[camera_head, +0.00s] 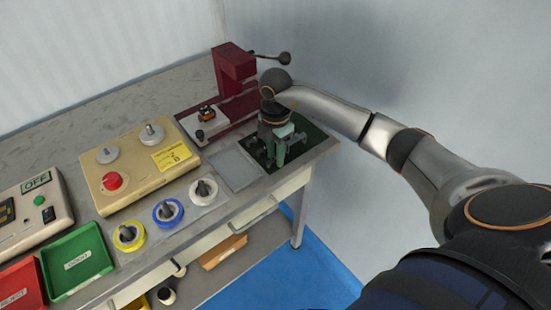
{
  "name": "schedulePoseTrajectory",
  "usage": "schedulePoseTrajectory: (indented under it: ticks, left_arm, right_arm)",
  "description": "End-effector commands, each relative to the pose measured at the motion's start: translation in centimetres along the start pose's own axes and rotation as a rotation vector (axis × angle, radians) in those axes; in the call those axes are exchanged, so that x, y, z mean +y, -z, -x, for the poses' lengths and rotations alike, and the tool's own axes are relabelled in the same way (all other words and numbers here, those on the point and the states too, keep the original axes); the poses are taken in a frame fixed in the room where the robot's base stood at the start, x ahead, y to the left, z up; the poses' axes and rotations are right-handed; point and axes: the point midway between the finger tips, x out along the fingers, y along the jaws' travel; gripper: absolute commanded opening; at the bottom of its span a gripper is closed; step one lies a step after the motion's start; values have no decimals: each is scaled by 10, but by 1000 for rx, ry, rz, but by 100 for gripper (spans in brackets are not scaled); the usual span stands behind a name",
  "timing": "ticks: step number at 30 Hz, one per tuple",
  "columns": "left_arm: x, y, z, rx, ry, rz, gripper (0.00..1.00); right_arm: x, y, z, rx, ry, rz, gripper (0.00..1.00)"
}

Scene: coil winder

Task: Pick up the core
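My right gripper (280,152) points down over a dark green mat (318,134) at the right end of the bench. Greenish upright parts show at its fingers. I cannot tell whether these are the fingers alone or a core between them, nor whether the gripper is open or shut. No core can be made out clearly; one may be hidden by the gripper. My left gripper is not in view.
A red press-like machine (233,66) stands behind the mat. To the left are yellow (117,239), blue (160,218) and white (211,196) spools, a beige control box (120,200), a green tray (100,266) and a red tray (14,302). A bare grey plate (236,168) adjoins the mat.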

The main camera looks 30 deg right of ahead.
Motion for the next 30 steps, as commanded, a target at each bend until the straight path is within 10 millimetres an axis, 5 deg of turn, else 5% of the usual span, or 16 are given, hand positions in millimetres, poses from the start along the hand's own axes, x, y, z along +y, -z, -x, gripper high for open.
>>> schedulePoseTrajectory:
  ticks: [8,30]
  left_arm:
    - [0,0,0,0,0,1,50]
    - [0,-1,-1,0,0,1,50]
  right_arm:
    - [0,0,0,0,0,0,0]
    - [1,-1,8,-1,-2,-1,0]
